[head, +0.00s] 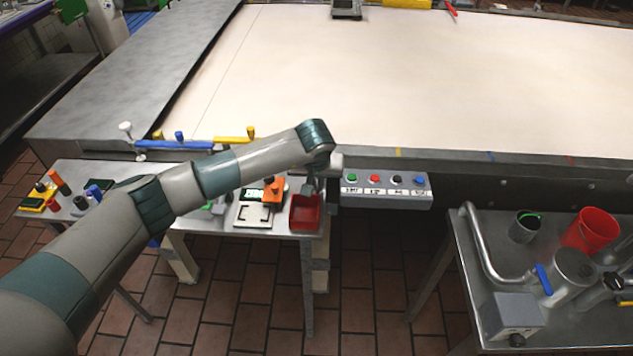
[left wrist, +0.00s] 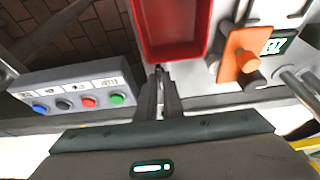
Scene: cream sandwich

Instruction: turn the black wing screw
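In the head view, a small black part (head: 613,281) sits on the metal fittings at the far right. It may be the black wing screw, but its shape is too small to tell. My left arm reaches across from the left, and its gripper (head: 309,187) points down over the red tray (head: 305,226), far from that black part. In the left wrist view the gripper's fingers (left wrist: 160,75) are close together at the near edge of the red tray (left wrist: 146,52), with nothing seen between them.
A grey button box (head: 385,203) is just right of my left gripper. An orange block (head: 273,192) stands left of the tray. The right-hand metal table (head: 480,290) holds a red bucket (head: 590,230), a pipe (head: 482,240) and a grey box (head: 515,312). A wide pale belt (head: 400,80) lies behind.

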